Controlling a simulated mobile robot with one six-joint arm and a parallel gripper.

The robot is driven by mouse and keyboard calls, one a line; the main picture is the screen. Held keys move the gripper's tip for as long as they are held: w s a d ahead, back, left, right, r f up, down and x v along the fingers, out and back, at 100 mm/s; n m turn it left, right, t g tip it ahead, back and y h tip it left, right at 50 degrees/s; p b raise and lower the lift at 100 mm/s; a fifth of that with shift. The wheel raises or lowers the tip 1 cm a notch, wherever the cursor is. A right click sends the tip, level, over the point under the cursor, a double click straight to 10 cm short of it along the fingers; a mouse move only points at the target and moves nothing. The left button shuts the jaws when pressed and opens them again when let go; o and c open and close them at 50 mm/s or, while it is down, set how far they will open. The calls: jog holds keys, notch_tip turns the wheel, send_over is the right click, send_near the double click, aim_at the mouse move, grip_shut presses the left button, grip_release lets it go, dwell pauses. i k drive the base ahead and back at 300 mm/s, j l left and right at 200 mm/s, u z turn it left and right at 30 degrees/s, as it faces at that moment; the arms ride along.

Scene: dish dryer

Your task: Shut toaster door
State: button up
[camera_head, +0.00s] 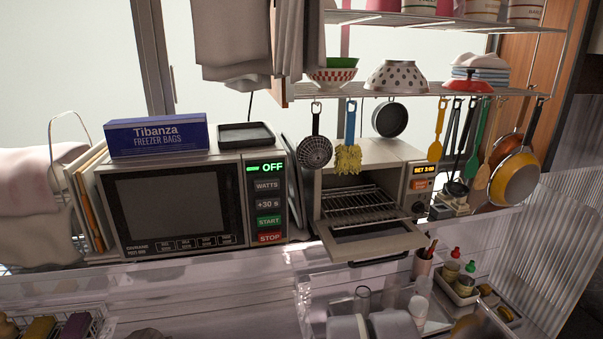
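The toaster oven (400,160) stands on the counter right of centre, under a hanging utensil rack. Its door (372,243) is open, folded down toward the front, with a dark window and a dark handle (378,259) along its lower front edge. The wire rack (360,202) inside shows through the opening. The control panel with a lit display (423,170) is at the oven's right. My gripper is not in view.
A microwave (180,207) stands left of the toaster oven with a freezer bags box (157,137) and dark tray on top. Pans and utensils hang above and right. A pale ledge (220,285) runs in front; cups and bottles (453,272) stand at the lower right.

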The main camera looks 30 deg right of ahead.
aim_at(349, 245)
jog(key=z, duration=1.25)
